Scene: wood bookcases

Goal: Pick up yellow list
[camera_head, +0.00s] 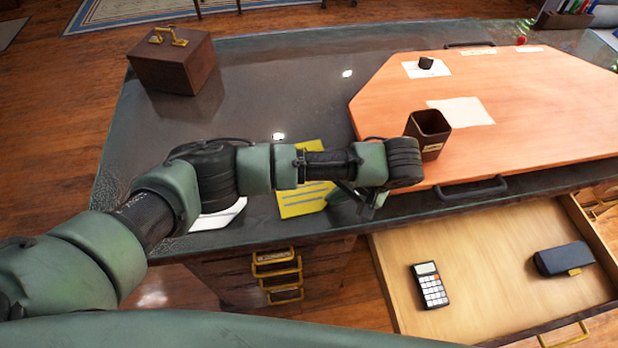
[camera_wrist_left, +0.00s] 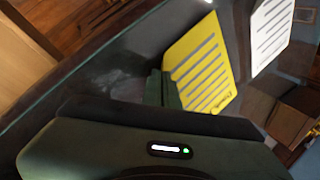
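The yellow list (camera_head: 303,200) lies on the dark desk top near its front edge, partly covered by my left arm. It also shows in the left wrist view (camera_wrist_left: 203,68), with dark lines across it. My left gripper (camera_head: 350,204) is low over the desk at the list's right edge. In the left wrist view its green fingers (camera_wrist_left: 163,88) appear close together beside the list's edge. I cannot tell whether they touch the list or have any of it between them. My right gripper is not in view.
A white sheet (camera_head: 220,214) lies left of the list. A brown box (camera_head: 175,62) stands at the back left. A dark pen cup (camera_head: 430,133) stands on the orange board (camera_head: 540,95). Below, an open drawer (camera_head: 470,300) holds a calculator (camera_head: 430,286) and a dark case (camera_head: 563,258).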

